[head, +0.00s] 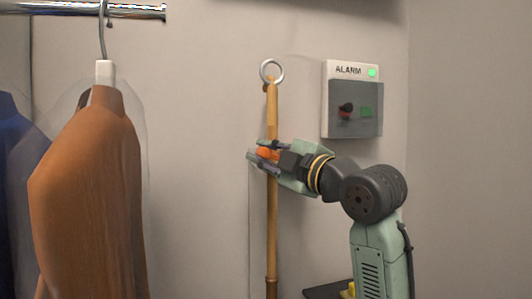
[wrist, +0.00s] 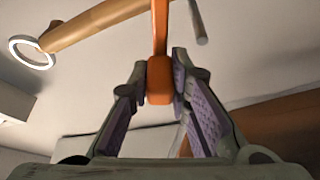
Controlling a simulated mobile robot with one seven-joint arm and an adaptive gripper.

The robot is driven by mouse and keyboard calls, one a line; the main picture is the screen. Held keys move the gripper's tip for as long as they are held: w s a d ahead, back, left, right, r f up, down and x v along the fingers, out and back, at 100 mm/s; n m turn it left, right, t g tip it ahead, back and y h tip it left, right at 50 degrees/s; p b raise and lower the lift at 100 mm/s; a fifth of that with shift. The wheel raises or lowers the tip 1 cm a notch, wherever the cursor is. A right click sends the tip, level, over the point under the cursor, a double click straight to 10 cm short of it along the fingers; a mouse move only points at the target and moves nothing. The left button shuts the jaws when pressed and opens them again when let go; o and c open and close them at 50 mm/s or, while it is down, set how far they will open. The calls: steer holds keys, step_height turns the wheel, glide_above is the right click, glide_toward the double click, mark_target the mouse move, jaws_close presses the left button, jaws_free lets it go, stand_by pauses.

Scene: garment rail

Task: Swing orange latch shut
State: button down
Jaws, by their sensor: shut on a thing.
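The orange latch (head: 267,154) shows in the head view as a small piece between my fingers, in front of the wooden pole (head: 272,215). In the wrist view the latch (wrist: 159,80) is an orange bar with a thicker end, running up out of the picture. My gripper (head: 257,154) is shut on this thick end, with one finger on each side. The gripper fingers (wrist: 160,70) also show in the wrist view. The pole is upright and has a metal ring (head: 271,71) at its top. My fingers partly hide the latch, and I cannot tell its exact angle.
An alarm box (head: 352,98) with a green light is on the wall, above and right of my gripper. A brown jacket (head: 88,195) hangs at left from a metal rail (head: 135,11), beside a blue garment (head: 20,190). Bare wall lies between jacket and pole.

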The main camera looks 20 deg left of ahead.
steer(key=c, duration=1.5)
jaws_free()
steer(key=v, duration=1.2)
steer(key=shift+f, duration=0.1)
steer(key=shift+d, duration=0.1)
